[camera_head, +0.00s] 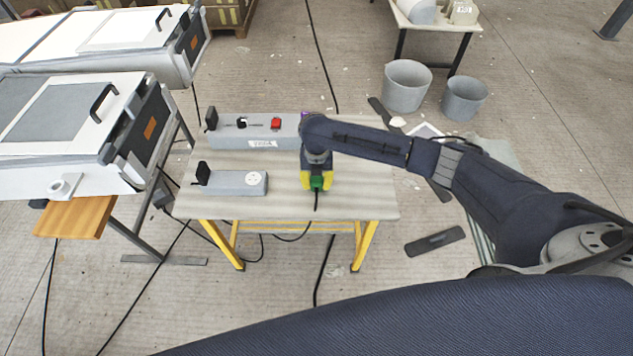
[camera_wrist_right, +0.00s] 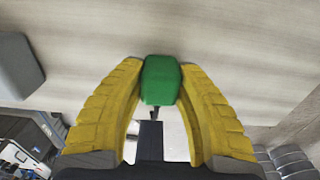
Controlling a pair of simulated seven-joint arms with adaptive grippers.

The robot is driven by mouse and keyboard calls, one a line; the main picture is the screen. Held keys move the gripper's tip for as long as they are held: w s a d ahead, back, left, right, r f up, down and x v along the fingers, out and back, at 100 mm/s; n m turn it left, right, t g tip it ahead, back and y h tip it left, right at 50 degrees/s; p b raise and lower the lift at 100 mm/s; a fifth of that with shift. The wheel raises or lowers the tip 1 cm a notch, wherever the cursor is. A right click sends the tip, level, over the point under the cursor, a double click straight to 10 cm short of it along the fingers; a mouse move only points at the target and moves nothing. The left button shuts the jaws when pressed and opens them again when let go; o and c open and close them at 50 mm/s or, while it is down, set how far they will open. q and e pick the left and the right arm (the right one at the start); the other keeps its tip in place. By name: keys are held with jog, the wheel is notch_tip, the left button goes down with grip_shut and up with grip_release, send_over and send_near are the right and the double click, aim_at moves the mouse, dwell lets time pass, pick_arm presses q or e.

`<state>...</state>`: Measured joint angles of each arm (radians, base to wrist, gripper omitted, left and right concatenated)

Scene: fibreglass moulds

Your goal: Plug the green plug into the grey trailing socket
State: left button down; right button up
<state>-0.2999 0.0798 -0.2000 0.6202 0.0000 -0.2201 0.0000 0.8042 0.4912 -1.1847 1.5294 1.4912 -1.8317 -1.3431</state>
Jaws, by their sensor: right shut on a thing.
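The green plug (camera_head: 317,183) is between the yellow fingers of my right gripper (camera_head: 317,179), over the right part of the table. In the right wrist view the green plug (camera_wrist_right: 160,80) sits at the fingertips of my right gripper (camera_wrist_right: 160,82), which is shut on it. The grey trailing socket (camera_head: 235,184) lies near the table's front left, with a round white socket face (camera_head: 254,178) on top and a black upright part at its left end. The plug is to the right of it, apart from it. My left gripper is not in view.
A longer grey box (camera_head: 225,132) with a red button (camera_head: 276,124) stands along the table's back. A rounded grey corner (camera_wrist_right: 15,55) shows at the right wrist view's left edge. The table top (camera_head: 365,195) is bare at the right. White moulds (camera_head: 60,130) stand at left.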

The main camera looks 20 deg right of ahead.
aim_at(316, 179)
notch_tip(316, 179, up, 20)
dwell(0.6)
jog(key=shift+f, duration=0.1)
